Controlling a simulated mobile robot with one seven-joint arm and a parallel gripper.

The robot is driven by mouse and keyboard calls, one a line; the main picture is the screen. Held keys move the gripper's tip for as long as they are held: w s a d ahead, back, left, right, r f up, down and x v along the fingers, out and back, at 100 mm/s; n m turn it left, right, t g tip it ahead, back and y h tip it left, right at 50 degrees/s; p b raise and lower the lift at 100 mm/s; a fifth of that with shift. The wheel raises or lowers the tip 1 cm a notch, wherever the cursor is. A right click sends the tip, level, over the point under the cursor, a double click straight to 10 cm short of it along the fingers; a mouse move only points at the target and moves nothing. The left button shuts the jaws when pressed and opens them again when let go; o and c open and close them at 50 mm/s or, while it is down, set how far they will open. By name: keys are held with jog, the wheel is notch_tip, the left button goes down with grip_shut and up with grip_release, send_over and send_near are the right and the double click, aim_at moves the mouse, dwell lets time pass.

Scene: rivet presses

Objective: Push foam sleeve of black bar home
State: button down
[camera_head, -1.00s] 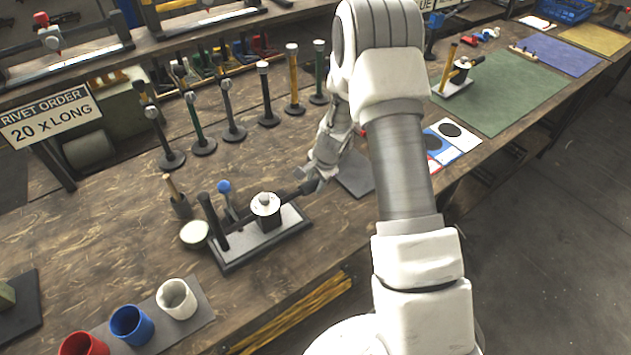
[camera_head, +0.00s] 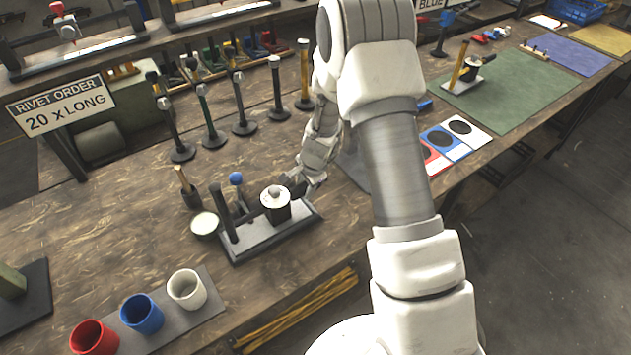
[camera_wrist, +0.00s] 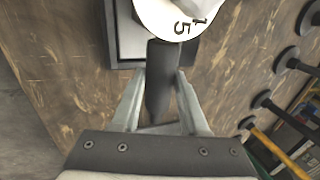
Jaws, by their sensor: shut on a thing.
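A rivet press stands on a pale plate with a dark rim (camera_head: 262,243). Its block has a round white top (camera_head: 275,196), which shows the number 15 in the wrist view (camera_wrist: 178,18). A dark, tapered sleeve-like grip (camera_wrist: 160,85) runs from below the white top back between my fingers. My gripper (camera_wrist: 162,80) is shut on it. In the head view my gripper (camera_head: 297,184) is close to the right side of the block. The bar inside the sleeve is hidden, so I cannot tell how far the sleeve is on. A black upright post (camera_head: 226,214) stands at the plate's left.
A round pale-topped tin (camera_head: 204,224), a blue-knobbed lever (camera_head: 237,180) and a small dark pot with a stick (camera_head: 190,192) stand close by. Several upright bars on round bases (camera_head: 244,127) stand behind. Red, blue and white cups (camera_head: 187,288) are at front left.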

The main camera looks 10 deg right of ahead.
jog(key=shift+s+a, duration=0.15)
jog(key=shift+a, duration=0.15)
jog(key=shift+c, duration=2)
grip_release()
jog(key=shift+d, duration=0.1)
jog(key=shift+r, duration=0.15)
jog(key=shift+d+r, duration=0.1)
jog(key=shift+r, duration=0.2)
jog(key=p+v, duration=0.1)
jog(key=v, duration=1.5)
jog(key=shift+r+p, duration=0.25)
jog(key=shift+p, duration=0.15)
jog(key=shift+s, duration=0.1)
